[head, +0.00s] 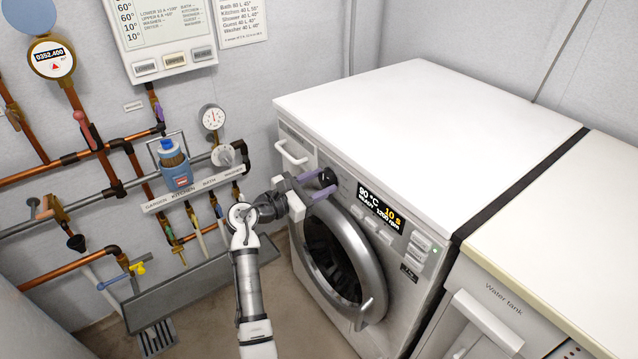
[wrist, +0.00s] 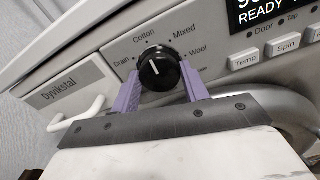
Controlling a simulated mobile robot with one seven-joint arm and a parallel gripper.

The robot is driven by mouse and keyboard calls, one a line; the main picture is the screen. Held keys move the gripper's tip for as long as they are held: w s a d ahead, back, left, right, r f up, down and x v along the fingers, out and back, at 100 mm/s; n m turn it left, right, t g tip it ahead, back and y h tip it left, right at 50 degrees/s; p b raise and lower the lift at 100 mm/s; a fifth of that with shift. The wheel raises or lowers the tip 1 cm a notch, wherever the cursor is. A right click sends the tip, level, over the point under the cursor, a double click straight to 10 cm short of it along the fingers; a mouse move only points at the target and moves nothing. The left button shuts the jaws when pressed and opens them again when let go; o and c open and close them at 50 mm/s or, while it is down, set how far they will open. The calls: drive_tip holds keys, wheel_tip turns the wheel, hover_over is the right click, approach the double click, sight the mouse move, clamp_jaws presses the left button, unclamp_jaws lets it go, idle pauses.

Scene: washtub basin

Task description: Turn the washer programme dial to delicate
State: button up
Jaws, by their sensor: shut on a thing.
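The washer (head: 440,110) has a black round programme dial (wrist: 158,72) on its front panel; the dial also shows in the head view (head: 327,176). Its white pointer mark points up and slightly left, towards the Cotton label. Mixed and Wool are printed to the right, Drain to the left. No Delicate label is readable; the lower part of the dial ring is hidden behind my gripper. My gripper (wrist: 160,80) is shut on the dial, one purple finger on each side. The washer display (head: 381,208) reads 90 °C, READY, 10 s and 1200 rpm.
The round washer door (head: 375,245) bulges out just below my gripper. A white drawer handle (wrist: 78,115) sticks out left of the dial. Copper pipes, valves and a grey trough (head: 200,295) lie to the left. The water tank unit (head: 560,220) stands at right.

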drive_tip(key=m, duration=0.3)
drive_tip(key=m+b, duration=0.1)
drive_tip(key=m, duration=0.2)
drive_tip(key=shift+f+m, duration=0.1)
drive_tip(key=shift+m, duration=0.2)
drive_tip(key=m+b, duration=0.3)
drive_tip(key=m, duration=0.3)
drive_tip(key=shift+f+b, duration=0.1)
drive_tip(key=shift+b, duration=0.2)
drive_tip(key=m+b, duration=0.2)
drive_tip(key=m, duration=0.2)
drive_tip(key=shift+b, duration=0.35)
drive_tip(key=m+b, duration=0.3)
drive_tip(key=shift+f+m, duration=0.1)
drive_tip(key=shift+m, duration=0.2)
drive_tip(key=m+b, duration=0.3)
drive_tip(key=shift+r+m+b, duration=0.2)
drive_tip(key=shift+m+b, duration=1.05)
drive_tip(key=shift+m, duration=0.45)
